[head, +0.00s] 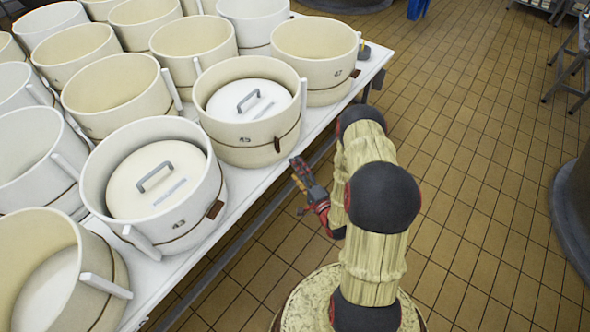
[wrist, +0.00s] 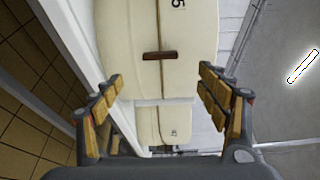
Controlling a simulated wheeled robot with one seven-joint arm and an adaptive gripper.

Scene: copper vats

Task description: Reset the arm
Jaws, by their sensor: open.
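My arm rises from my base at the lower right of the head view and bends toward the table. My gripper (head: 297,168) is beside the table's front edge, close to the cream vat numbered 45 (head: 257,148). In the wrist view my gripper (wrist: 160,76) is open, its wood-coloured finger pads wide apart with nothing between them. That view is turned sideways. A cream vat wall (wrist: 130,50) with a brown tab and a partly hidden number ending in 5 fills its middle, beyond the fingertips. I cannot tell whether a finger touches the vat.
A white table (head: 235,205) holds rows of cream vats; vats 43 (head: 185,222) and 45 have handled lids sunk inside. The tiled floor (head: 470,130) to the right is mostly clear. A dark round vat base (head: 572,215) stands at the right edge, a metal stand (head: 572,62) behind it.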

